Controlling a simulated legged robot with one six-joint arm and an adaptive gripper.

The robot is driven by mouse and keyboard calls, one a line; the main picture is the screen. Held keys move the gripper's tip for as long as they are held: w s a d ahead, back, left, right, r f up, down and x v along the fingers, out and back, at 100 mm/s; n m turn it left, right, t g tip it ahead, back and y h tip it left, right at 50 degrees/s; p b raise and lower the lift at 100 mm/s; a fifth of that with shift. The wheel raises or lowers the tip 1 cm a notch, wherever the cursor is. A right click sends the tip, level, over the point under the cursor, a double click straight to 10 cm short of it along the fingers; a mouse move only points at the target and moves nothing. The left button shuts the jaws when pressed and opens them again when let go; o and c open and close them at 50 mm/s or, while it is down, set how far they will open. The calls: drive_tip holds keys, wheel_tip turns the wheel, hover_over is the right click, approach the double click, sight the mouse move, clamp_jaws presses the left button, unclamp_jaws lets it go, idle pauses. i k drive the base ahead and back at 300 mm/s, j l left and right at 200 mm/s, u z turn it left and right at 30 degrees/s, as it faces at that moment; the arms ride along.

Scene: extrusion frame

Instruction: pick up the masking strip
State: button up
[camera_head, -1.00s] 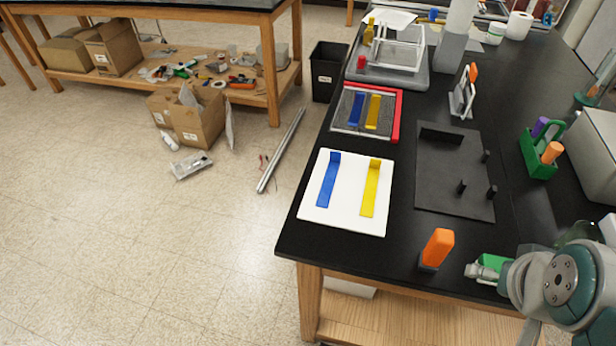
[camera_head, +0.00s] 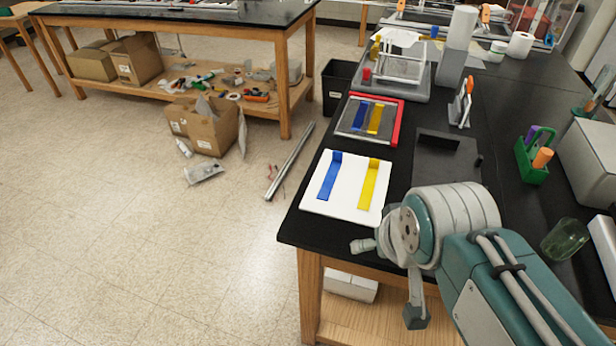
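A white square plate (camera_head: 343,205) lies near the front left corner of the black table. On it are two strips with raised far ends: a blue strip (camera_head: 329,177) on the left and a yellow strip (camera_head: 369,186) on the right. Which of them is the masking strip, I cannot tell. My gripper (camera_head: 389,281) is at the table's front edge, to the right of and nearer than the plate. Its two fingers stand well apart, open, with nothing seen between them. My wrist hides part of the gripper.
Behind the plate lies a red-edged grey tray (camera_head: 397,122) with blue and yellow strips. A dark board (camera_head: 428,170) lies right of the plate, partly hidden by my arm. Open floor lies left.

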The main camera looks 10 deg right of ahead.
sight(326, 189)
drive_tip(key=i+j+z, duration=0.15)
drive_tip(key=j+z, duration=0.15)
drive_tip(key=i+j+z, duration=0.25)
drive_tip(key=j, duration=0.2)
drive_tip(key=j+z, duration=0.3)
drive_tip(key=k+j, duration=0.05)
drive_tip(key=j, duration=0.05)
